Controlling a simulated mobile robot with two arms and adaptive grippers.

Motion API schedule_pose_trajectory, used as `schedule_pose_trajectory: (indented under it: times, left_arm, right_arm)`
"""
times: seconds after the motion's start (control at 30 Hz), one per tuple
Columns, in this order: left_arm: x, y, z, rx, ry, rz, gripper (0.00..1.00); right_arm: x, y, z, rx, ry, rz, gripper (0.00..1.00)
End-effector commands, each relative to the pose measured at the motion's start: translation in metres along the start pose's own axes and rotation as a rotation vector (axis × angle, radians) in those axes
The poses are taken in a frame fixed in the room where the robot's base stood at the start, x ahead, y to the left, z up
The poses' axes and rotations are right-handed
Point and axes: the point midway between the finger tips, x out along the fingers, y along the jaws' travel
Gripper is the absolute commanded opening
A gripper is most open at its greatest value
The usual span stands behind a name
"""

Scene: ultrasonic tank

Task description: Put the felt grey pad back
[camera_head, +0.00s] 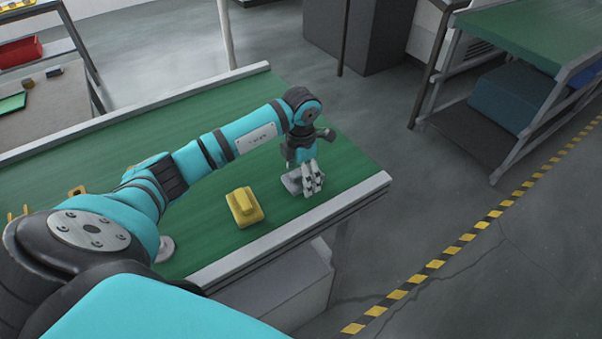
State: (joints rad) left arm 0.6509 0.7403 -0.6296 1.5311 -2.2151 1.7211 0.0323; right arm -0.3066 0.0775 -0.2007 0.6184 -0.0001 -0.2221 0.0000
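My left gripper (313,184) hangs low over the right end of the green-topped bench, fingers pointing down. A flat light-grey piece (291,184) shows right beside its fingers, on their left, and looks like the grey pad. The fingers partly cover it, and I cannot tell whether they touch or grip it. A yellow block-shaped piece with a raised top (244,207) lies on the bench to the left of the gripper. My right gripper is not in view.
The green bench (345,165) has a pale raised edge along its front. A round grey disc (164,249) and small yellow pieces (77,191) lie near my arm.

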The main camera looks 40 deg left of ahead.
Motion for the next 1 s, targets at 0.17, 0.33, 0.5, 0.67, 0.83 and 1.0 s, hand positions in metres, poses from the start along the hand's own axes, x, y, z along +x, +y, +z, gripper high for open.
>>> schedule_pose_trajectory:
  times: [0.17,0.33,0.5,0.67,0.83,1.0]
  left_arm:
    - [-0.001,0.0,0.0,0.0,0.0,0.0,0.83]
    - [-0.014,0.001,0.001,-0.001,-0.004,0.003,0.83]
    - [-0.048,0.002,0.001,0.001,-0.006,0.005,0.83]
    - [-0.083,0.001,0.002,0.0,-0.006,0.003,0.83]
    - [-0.11,0.001,0.001,-0.001,-0.003,0.003,0.83]
    - [-0.122,0.0,0.0,0.0,-0.001,0.001,0.83]
  right_arm:
    - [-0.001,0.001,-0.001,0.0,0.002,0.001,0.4]
    - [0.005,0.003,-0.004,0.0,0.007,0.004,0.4]
    - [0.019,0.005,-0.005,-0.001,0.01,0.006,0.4]
    - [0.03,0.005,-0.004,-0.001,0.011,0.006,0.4]
    - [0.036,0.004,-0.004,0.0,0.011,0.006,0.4]
    - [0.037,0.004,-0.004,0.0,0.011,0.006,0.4]
